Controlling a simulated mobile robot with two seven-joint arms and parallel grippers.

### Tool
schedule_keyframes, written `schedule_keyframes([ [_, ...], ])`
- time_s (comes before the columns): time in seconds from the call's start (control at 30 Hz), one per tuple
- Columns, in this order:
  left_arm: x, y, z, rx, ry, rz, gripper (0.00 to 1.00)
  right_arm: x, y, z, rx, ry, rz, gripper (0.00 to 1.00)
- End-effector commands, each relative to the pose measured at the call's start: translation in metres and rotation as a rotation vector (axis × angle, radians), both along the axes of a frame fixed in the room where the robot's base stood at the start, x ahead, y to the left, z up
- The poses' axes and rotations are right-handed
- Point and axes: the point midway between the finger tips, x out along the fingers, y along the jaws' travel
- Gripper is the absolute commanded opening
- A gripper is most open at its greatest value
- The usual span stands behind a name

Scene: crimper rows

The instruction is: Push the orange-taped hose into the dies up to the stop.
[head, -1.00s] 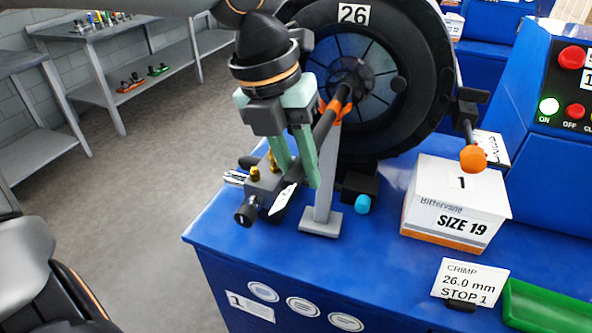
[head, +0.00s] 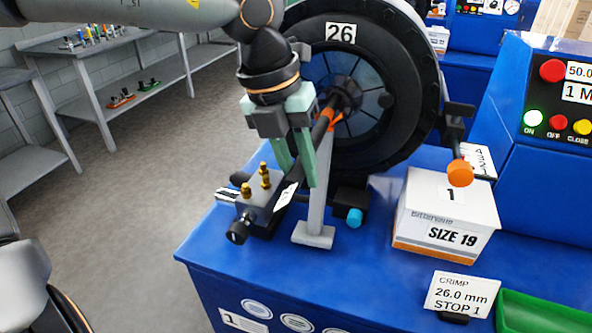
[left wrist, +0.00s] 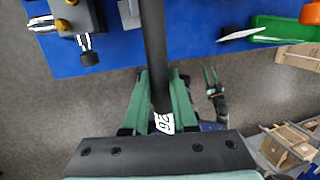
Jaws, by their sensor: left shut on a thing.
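The black hose (head: 325,122) slopes up from my left gripper (head: 298,172) to the dark centre of the crimper's dies (head: 343,90). My left gripper's green fingers are shut on the hose, which also shows in the left wrist view (left wrist: 153,45) running away between the fingers (left wrist: 160,80). A white tag (head: 287,196) hangs on the hose near the fingers. Orange shows around the hose where it passes the top of a grey post (head: 317,200); I cannot separate tape from post there. The hose's far end and the stop contact are hidden.
A block with brass fittings (head: 258,195) sits left of the post. A SIZE 19 box (head: 447,222), an orange knob (head: 460,173) and a sign reading 26.0 mm, STOP 1 (head: 462,294) stand to the right. A green tray (head: 545,312) lies at front right.

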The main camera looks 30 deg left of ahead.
Motion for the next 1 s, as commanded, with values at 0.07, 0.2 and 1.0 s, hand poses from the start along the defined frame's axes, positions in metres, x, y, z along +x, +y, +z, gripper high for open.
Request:
schedule_keyframes([
  [0.07,0.004,0.000,0.001,-0.001,-0.001,-0.002,0.00,0.000,0.000,0.001,0.000,0.000,0.000,0.45],
  [0.2,0.006,0.001,0.001,-0.002,-0.004,-0.004,0.00,0.000,0.000,0.001,0.000,0.000,0.000,0.45],
  [1.0,0.007,0.001,0.019,-0.011,0.028,-0.001,0.00,0.000,0.000,0.020,0.000,0.000,0.000,0.45],
])
